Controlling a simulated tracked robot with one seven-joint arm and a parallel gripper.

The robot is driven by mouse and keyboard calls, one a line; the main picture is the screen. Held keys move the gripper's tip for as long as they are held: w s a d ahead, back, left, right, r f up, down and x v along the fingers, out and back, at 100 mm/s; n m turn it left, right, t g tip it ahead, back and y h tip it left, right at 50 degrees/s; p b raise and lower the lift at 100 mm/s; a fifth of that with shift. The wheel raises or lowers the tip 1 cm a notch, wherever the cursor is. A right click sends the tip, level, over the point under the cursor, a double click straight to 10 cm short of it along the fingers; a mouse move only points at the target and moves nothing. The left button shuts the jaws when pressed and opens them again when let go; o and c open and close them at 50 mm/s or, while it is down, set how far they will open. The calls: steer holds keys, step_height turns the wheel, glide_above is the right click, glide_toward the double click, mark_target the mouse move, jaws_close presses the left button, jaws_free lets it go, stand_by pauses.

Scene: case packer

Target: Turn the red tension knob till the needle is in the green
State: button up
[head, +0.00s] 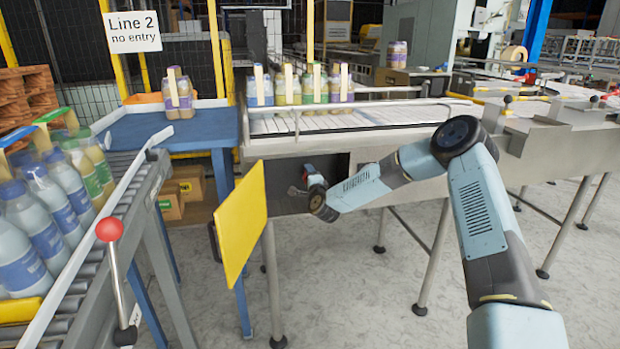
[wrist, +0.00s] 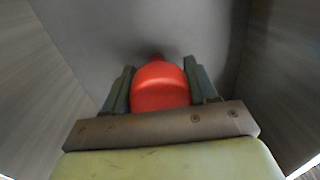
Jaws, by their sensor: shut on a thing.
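The red tension knob (wrist: 160,86) fills the space between the two fingers of my gripper (wrist: 160,88) in the wrist view. The fingers are shut on it, one on each side. Behind the knob is a plain grey surface. I see no gauge, needle or green zone in either view.
A yellow panel (head: 240,222) stands open left of the recess. A red-balled lever (head: 109,230) and a roller conveyor with bottles (head: 45,235) are at the left. Bottles stand on the conveyor (head: 350,120) above my gripper. Grey walls flank my gripper closely in the wrist view.

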steer(key=shift+w+d+f+m, duration=0.15)
steer(key=shift+d+f+m, duration=0.05)
steer(key=shift+d+m, duration=0.25)
steer(key=o, duration=0.8)
steer(key=shift+c, duration=0.2)
steer(key=shift+o, duration=1.3)
steer(key=shift+a+r, duration=0.1)
steer(key=shift+a, duration=0.15)
steer(key=v, duration=1.4)
